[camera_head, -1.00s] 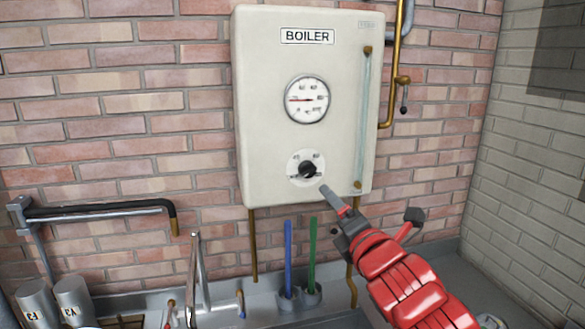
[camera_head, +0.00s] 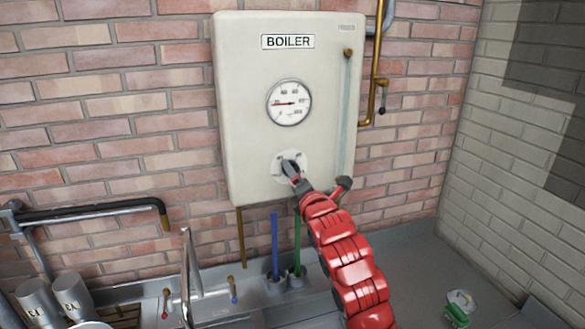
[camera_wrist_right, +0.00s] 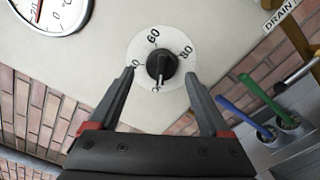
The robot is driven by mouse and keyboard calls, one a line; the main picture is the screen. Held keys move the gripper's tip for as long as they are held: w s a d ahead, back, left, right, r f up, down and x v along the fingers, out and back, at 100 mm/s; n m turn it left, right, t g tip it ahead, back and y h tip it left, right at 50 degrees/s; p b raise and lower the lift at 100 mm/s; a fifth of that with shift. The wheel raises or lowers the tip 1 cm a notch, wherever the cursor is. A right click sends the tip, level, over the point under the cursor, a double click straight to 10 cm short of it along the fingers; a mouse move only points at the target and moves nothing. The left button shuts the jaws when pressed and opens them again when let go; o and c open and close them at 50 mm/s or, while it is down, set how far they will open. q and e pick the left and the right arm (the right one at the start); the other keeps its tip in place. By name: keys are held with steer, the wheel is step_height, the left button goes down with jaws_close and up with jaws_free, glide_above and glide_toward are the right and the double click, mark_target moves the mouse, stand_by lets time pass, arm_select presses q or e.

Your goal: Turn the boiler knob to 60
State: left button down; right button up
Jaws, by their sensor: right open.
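The boiler (camera_head: 240,130) is a cream box on the brick wall. Its black knob (camera_wrist_right: 161,66) sits on a white round dial plate (camera_wrist_right: 135,47) marked 60 and 80, with other marks partly hidden. In the wrist view the knob's white line points down-left, away from the 60. In the head view my right gripper (camera_head: 292,172) is in front of the dial and partly covers it. In the wrist view my right gripper (camera_wrist_right: 164,85) is open, one finger on each side of the knob, with gaps between. My left gripper is not in view.
A round gauge (camera_head: 289,102) sits above the dial, its red needle pointing left. A sight tube (camera_head: 345,115) runs along the boiler's right side. Below are blue (camera_head: 275,245) and green (camera_head: 298,243) handles, a metal faucet (camera_head: 190,265) and metal cups (camera_head: 72,294).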

steer(key=shift+x, duration=0.85)
steer(key=shift+f, duration=0.1)
jaws_close()
